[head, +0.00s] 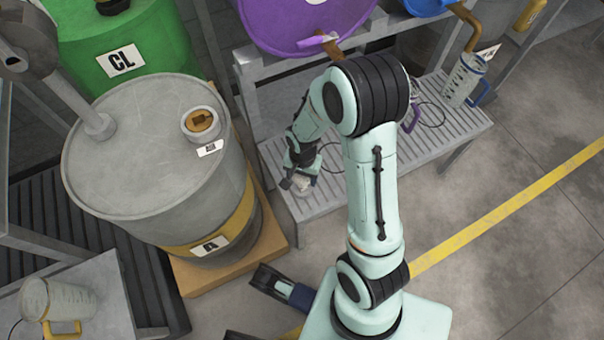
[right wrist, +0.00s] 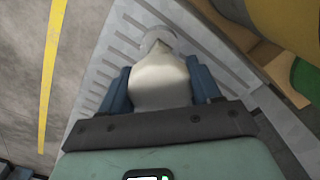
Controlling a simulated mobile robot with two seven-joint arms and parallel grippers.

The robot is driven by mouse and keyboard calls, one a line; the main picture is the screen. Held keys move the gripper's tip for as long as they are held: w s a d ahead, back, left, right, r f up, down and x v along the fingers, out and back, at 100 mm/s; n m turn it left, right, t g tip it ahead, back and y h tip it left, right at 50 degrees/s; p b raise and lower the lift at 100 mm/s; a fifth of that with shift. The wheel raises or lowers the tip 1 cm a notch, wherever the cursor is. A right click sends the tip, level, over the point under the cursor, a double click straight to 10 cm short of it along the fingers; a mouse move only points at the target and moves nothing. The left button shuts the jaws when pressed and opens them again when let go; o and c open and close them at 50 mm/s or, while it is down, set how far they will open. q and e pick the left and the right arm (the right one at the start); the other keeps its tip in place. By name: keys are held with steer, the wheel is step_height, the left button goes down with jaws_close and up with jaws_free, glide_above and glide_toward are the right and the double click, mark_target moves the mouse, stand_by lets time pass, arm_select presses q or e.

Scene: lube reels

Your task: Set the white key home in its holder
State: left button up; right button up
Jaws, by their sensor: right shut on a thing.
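My right gripper (head: 300,184) reaches down to the low grey slatted bench. It is shut on an off-white rounded piece, which I take for the white key (head: 301,181). In the right wrist view this piece (right wrist: 158,82) sits between the two blue fingers. A paler round part (right wrist: 159,38) shows just beyond it over the bench; I cannot tell whether it belongs to the key or to the holder. No separate holder can be made out. A dark and blue piece at the bottom of the head view may be part of my left gripper (head: 285,288).
A grey drum (head: 120,165) marked A stands left of my right arm, on a yellow-brown base. A clear jug with a blue handle (head: 462,82) stands on the bench's right (head: 450,125). Another jug (head: 58,305) is lower left.

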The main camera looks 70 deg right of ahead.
arm_select(q)
steer(key=shift+f+b, duration=0.45)
steer(key=shift+f, duration=0.05)
arm_select(e)
steer(key=shift+f, duration=0.7)
steer(key=o, duration=1.2)
steer(key=shift+c, duration=0.2)
steer(key=shift+r, duration=0.1)
step_height(320, 180, up, 9)
steer(key=p, duration=0.6)
steer(key=shift+r+p, duration=0.1)
steer(key=shift+p, duration=0.25)
arm_select(q)
step_height(320, 180, up, 21)
steer(key=w+p, duration=0.1)
steer(key=p, duration=1.1)
steer(key=shift+w+t, duration=0.25)
steer(key=shift+t, duration=0.15)
arm_select(e)
steer(key=w+a+r+n, duration=0.1)
steer(key=w+r+n, duration=0.4)
steer(key=r, duration=0.5)
steer(key=w+a+r+n, duration=0.1)
steer(key=w+r+n, duration=0.4)
steer(key=r, duration=0.6)
steer(key=shift+w+a+r, duration=0.2)
steer(key=shift+w+r, duration=0.1)
steer(key=shift+w, duration=1.1)
arm_select(q)
steer(key=shift+f, duration=0.1)
